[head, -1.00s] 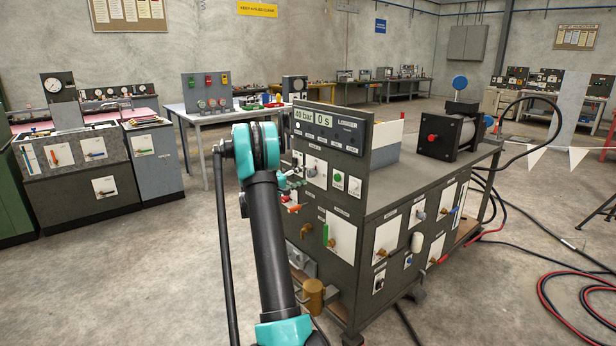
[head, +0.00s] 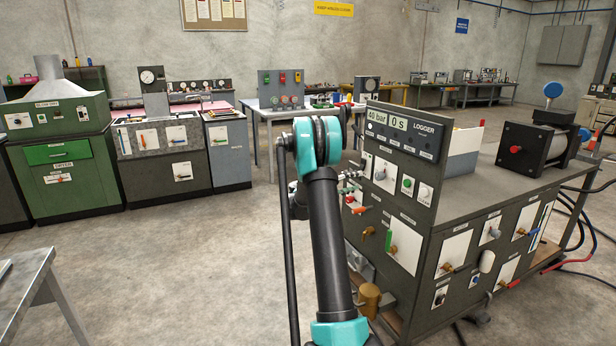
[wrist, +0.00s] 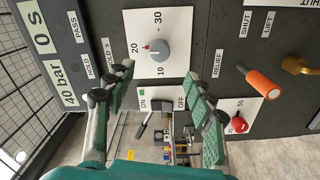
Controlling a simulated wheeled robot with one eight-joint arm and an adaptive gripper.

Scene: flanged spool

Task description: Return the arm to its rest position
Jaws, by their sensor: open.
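My arm, black with teal joints, rises in the middle of the head view, and its elbow (head: 318,145) stands left of the grey test bench panel (head: 405,240). My gripper (wrist: 158,80) is open and empty in the wrist view. Its two padded fingers point at the bench panel and are spread apart. A grey dial (wrist: 157,50) on a white plate is ahead of the fingertips. An ON/OFF switch plate (wrist: 162,100) shows between the fingers. In the head view my gripper is mostly hidden behind the arm; I cannot tell the gap to the panel.
An orange-handled lever (wrist: 262,83) and a red knob (wrist: 239,124) sit right of the fingers. The bench carries a black motor-like unit (head: 535,150). Green and grey cabinets (head: 70,170) line the left. A metal table (head: 35,290) is at near left. Floor left of my arm is clear.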

